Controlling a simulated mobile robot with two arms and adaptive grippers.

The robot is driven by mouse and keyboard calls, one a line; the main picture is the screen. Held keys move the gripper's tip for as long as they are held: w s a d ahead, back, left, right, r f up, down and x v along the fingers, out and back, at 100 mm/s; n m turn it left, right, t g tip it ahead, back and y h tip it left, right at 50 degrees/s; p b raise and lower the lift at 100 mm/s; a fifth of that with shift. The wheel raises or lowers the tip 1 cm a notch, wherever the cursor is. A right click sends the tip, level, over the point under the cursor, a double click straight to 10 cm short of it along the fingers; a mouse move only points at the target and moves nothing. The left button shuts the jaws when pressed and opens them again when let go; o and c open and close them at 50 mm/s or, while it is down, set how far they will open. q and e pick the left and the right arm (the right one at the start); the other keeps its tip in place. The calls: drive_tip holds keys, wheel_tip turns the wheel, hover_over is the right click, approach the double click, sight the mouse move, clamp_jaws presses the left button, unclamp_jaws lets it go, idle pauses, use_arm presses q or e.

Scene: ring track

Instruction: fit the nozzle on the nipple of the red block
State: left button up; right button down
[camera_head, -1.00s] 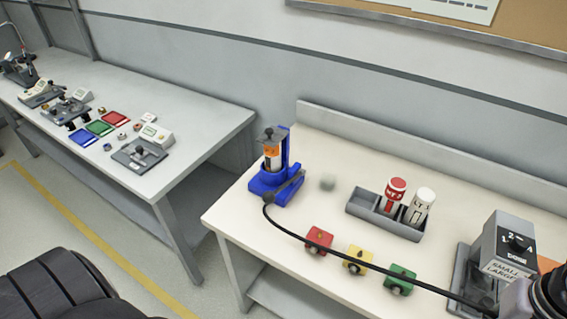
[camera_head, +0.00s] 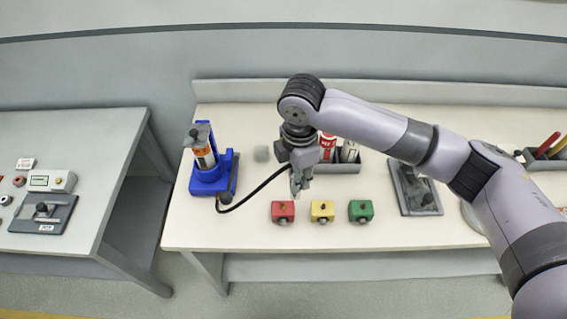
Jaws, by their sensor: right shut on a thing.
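The red block (camera_head: 283,211) sits on the pale bench, leftmost in a row with a yellow block (camera_head: 322,210) and a green block (camera_head: 361,210). Small dark fittings show on it, but its nipple is too small to make out clearly. My right gripper (camera_head: 297,187) points down, above and behind the red block, apart from it. It is shut on the nozzle at the end of the black hose (camera_head: 256,190); the fingers mostly hide the nozzle. The hose runs from the blue grease pump (camera_head: 210,178) at left. My left gripper is out of view.
A grey holder (camera_head: 343,167) with a red and a white canister stands behind my right gripper. A grey fixture (camera_head: 413,187) is to the right of the green block. A second bench (camera_head: 75,135) stands left, across a gap. The front bench strip is clear.

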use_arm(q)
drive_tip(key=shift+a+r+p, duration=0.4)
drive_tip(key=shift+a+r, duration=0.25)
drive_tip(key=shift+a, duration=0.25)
use_arm(e)
drive_tip(key=a+n, duration=0.1)
drive_tip(key=n, duration=0.1)
drive_tip(key=w+a+n, duration=0.1)
drive_tip(key=a+n, duration=0.1)
drive_tip(key=shift+r, duration=0.15)
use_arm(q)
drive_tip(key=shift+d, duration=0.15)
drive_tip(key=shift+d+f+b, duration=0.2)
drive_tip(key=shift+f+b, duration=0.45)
use_arm(e)
wheel_tip(320, 180, down, 5)
drive_tip(key=shift+f, duration=0.1)
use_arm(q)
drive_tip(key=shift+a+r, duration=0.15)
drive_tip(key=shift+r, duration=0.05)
use_arm(e)
drive_tip(key=shift+f, duration=0.3)
use_arm(q)
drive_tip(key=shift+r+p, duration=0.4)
drive_tip(key=shift+p, duration=0.2)
